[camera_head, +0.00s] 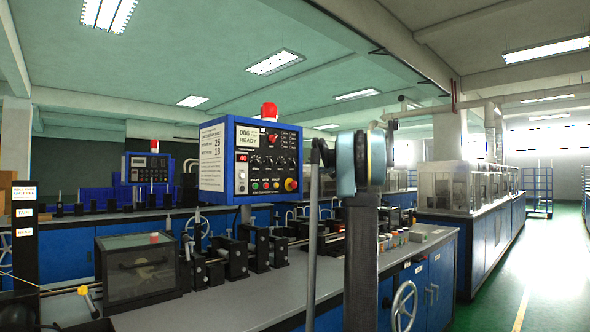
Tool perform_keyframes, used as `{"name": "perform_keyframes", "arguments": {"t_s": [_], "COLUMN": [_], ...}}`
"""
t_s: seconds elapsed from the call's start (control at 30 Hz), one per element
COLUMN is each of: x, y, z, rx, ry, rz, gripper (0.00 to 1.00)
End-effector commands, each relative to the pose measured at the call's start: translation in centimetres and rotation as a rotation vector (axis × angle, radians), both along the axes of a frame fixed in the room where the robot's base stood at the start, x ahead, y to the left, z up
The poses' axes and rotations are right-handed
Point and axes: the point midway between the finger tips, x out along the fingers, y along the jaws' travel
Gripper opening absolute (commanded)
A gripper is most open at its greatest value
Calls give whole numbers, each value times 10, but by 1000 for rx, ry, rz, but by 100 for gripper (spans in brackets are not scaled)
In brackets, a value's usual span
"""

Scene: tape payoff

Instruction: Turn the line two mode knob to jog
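A blue control box (212,197) hangs in the middle of the head view, with a dark front panel facing right. The panel has a small display reading "006" and "READY", a red "40" readout, a row of small dark knobs (268,161), coloured push buttons and a red emergency stop (291,184). A second, smaller control panel (147,168) stands further back at the left. The knob labels are too small to read, so I cannot tell which is the line two mode knob or where it points. My gripper is not in view.
A long grey bench (240,309) with blue cabinets runs below the box, carrying black blocks and a clear-covered case (140,268). A dark post (361,265) with tape reels (361,160) stands in front at right. Handwheels (404,305) protrude. Green floor (535,285) is open at right.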

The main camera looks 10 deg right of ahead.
Motion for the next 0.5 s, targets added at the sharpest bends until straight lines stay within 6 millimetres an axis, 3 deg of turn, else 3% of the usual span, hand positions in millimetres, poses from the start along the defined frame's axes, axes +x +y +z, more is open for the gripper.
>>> {"name": "perform_keyframes", "arguments": {"t_s": [0.5], "x": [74], "y": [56], "z": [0], "rx": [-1], "ry": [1], "rz": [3], "gripper": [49]}}
